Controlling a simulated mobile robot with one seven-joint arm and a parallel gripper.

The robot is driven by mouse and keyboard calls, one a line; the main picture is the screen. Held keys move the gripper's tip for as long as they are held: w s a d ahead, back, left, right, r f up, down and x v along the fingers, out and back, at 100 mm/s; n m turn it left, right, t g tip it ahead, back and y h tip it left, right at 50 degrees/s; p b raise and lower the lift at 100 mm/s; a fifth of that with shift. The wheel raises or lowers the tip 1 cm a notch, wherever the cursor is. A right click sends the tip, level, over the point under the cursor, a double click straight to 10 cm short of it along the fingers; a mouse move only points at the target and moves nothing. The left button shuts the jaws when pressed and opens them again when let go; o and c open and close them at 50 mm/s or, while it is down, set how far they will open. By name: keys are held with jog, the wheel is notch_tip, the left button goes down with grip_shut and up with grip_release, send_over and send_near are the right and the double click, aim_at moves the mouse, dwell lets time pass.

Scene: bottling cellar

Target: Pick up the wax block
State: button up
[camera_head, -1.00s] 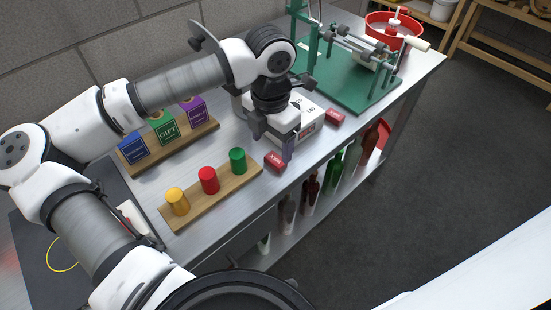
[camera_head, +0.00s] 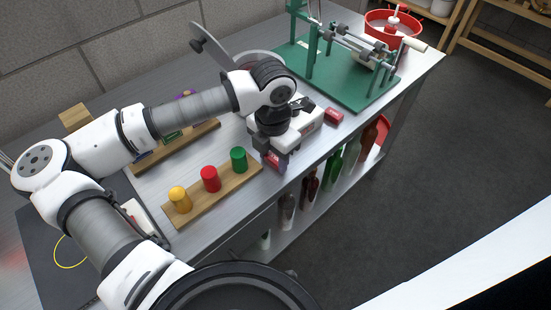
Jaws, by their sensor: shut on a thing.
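A small red block (camera_head: 272,161) with pale lettering, which I take to be the wax block, is at the table's front edge, right of the green plug. My gripper (camera_head: 274,162) is down around it and shut on it. The fingers and wrist hide part of the block. I cannot tell whether it still touches the steel table. A second, similar red block (camera_head: 334,115) lies farther right, apart from the gripper.
A wooden strip (camera_head: 205,203) holds yellow (camera_head: 180,198), red (camera_head: 210,178) and green (camera_head: 239,159) plugs, close left of the gripper. A white scale-like box (camera_head: 312,122) stands right behind it. A green machine (camera_head: 345,83) fills the back right. Bottles (camera_head: 334,165) stand on the shelf below.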

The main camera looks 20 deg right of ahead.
notch_tip(320, 180, up, 20)
jog(key=b, duration=0.3)
dwell(0.3)
jog(key=shift+w+a, duration=0.1)
dwell(0.5)
